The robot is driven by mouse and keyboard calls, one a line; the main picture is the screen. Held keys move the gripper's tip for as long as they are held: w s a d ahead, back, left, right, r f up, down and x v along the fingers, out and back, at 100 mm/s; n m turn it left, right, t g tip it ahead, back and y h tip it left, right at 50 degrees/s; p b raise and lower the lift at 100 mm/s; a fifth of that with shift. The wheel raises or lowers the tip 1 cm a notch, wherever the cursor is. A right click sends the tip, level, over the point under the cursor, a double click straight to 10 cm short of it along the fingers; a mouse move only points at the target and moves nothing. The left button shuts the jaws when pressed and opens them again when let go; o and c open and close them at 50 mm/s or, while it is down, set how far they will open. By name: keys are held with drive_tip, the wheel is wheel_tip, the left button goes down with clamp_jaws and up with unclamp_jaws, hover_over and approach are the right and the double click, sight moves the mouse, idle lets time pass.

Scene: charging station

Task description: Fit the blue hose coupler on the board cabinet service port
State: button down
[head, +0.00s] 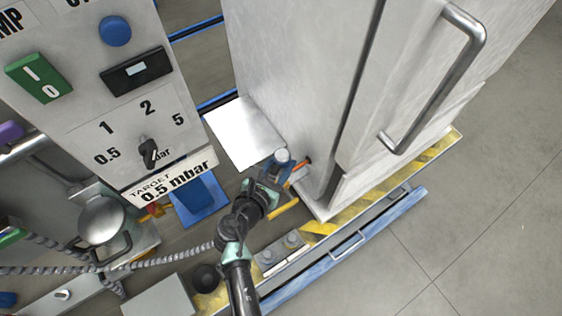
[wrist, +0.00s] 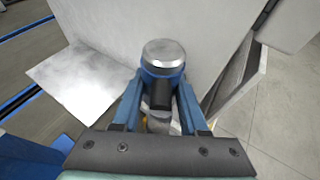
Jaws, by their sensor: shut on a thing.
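My gripper (head: 271,170) is low beside the pale board cabinet (head: 300,70), near its lower left corner. Its blue fingers (wrist: 160,92) are shut on the blue hose coupler (wrist: 162,72), which has a round silver end. The coupler's silver end also shows in the head view (head: 282,155), close to the cabinet wall. I cannot tell whether the coupler touches the cabinet. A small orange part with a dark tip (head: 300,167) sticks out next to the coupler. The service port itself is not clearly visible; the coupler and gripper may hide it.
A white plate (head: 243,132) juts out left of the cabinet. A control panel with a dial (head: 148,150) stands at the left. A braided hose (head: 165,256) runs low at the left. A yellow-striped plinth edge (head: 395,185) and blue rail (head: 375,240) border open floor at right.

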sight(281, 173)
drive_tip(key=shift+f+b, duration=1.7)
drive_tip(key=shift+f, duration=0.4)
drive_tip(key=shift+c, duration=1.8)
unclamp_jaws()
drive_tip(key=p+v, duration=0.1)
drive_tip(key=v, duration=1.2)
